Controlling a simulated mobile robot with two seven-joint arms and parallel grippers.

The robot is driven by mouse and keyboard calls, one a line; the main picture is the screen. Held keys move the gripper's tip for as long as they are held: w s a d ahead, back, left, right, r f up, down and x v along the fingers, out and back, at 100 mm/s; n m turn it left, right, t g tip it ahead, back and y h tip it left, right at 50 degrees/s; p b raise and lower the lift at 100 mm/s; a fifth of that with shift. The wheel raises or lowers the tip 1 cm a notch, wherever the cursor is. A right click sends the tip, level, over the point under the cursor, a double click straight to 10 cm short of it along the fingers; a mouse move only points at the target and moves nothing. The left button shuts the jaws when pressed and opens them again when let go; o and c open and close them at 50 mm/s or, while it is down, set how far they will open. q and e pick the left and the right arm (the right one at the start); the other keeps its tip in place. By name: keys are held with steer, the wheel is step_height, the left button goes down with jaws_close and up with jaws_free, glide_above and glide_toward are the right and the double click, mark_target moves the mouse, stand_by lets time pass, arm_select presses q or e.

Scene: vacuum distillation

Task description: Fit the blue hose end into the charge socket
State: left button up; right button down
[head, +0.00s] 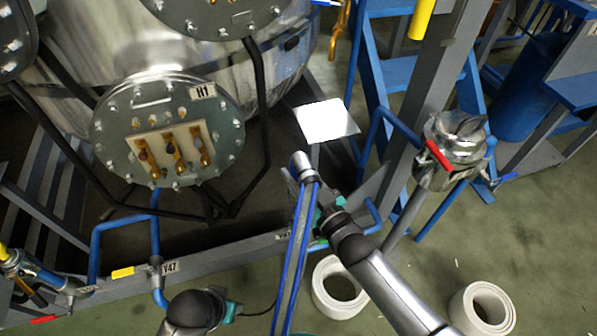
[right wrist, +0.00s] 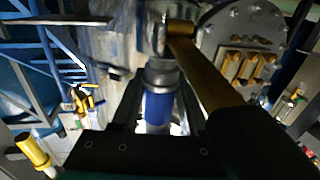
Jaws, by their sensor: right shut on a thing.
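The blue hose end (head: 300,168) has a bright metal tip and sits in my right gripper (head: 318,208), in front of the vessel. Two blue hose lengths hang down from it. In the right wrist view the hose end (right wrist: 158,106) shows as a blue band with a grey collar, between the dark fingers of my right gripper (right wrist: 155,118). Beyond its tip is a blurred grey fitting with a brass-coloured lever (right wrist: 195,72). I cannot tell whether this is the charge socket, or whether they touch. My left gripper (head: 228,308) shows only partly at the bottom; its jaws are unclear.
A metal valve with a red handle (head: 455,150) stands at right. White rings (head: 338,285) lie on the floor. Open floor is at lower right.

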steer(key=shift+f+b, duration=1.05)
steer(key=shift+f, duration=0.15)
steer(key=c, duration=0.5)
jaws_free()
steer(key=shift+o, duration=0.8)
steer(key=shift+f, duration=0.15)
steer(key=shift+s, duration=0.15)
steer(key=p+v, duration=0.5)
steer(key=v, duration=1)
